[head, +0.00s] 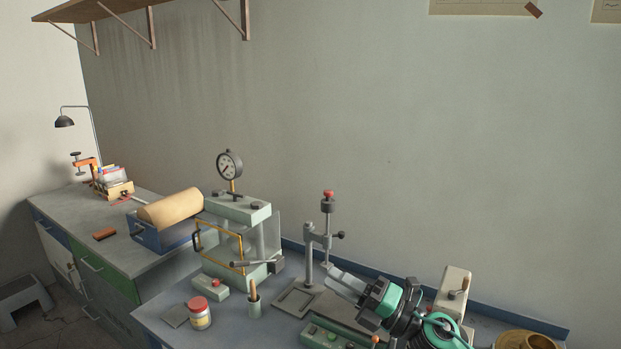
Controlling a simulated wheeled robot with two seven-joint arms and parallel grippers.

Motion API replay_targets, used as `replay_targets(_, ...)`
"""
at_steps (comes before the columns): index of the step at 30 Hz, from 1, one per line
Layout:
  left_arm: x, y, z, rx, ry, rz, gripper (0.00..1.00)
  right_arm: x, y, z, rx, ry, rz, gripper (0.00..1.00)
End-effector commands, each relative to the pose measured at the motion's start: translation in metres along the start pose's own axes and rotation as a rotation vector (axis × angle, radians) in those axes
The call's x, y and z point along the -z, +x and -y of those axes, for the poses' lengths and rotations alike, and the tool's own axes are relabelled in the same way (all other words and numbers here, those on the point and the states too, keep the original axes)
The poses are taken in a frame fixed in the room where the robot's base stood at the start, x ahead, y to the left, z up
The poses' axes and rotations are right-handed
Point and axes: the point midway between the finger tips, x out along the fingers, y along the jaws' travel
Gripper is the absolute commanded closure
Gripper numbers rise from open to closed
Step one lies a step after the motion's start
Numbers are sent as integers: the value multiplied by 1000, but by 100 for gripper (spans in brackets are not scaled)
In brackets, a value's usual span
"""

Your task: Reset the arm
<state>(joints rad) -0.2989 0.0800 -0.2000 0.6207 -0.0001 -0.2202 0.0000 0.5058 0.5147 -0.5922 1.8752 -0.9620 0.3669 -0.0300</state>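My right gripper (346,285) is at the lower right of the head view, on a teal and black arm that comes in from the bottom right. Its pale fingers point left and a little up, near the foot of a small stand with a red knob (328,205). The fingers overlap in this view, so their gap cannot be made out. No object shows clearly between them. My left gripper and arm are not in view.
A pale green press with a gauge (229,165) stands left of the gripper. A red-lidded jar (199,313) and a small cup (254,305) are in front of it. A cream device (453,290) stands behind the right arm. A shelf (95,10) hangs upper left.

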Motion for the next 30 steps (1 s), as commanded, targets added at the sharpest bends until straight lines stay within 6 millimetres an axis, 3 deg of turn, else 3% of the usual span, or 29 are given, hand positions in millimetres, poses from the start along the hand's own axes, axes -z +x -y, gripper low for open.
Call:
replay_targets(7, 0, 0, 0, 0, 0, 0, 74, -14, -53, 17, -83, 409, 496, 74)
replay_targets(14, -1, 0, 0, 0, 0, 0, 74, -3, -141, 69, -20, 795, 957, 74)
replay_targets(17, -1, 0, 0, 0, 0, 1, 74, 18, -185, 96, 48, 960, 1152, 74)
replay_targets(21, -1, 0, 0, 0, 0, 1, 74, 68, -248, 128, 182, 1186, 1410, 74)
replay_targets(24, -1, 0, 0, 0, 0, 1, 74, 111, -287, 141, 296, 1330, 1569, 74)
replay_targets(30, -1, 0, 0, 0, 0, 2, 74, 184, -340, 146, 498, 1527, 1781, 74)
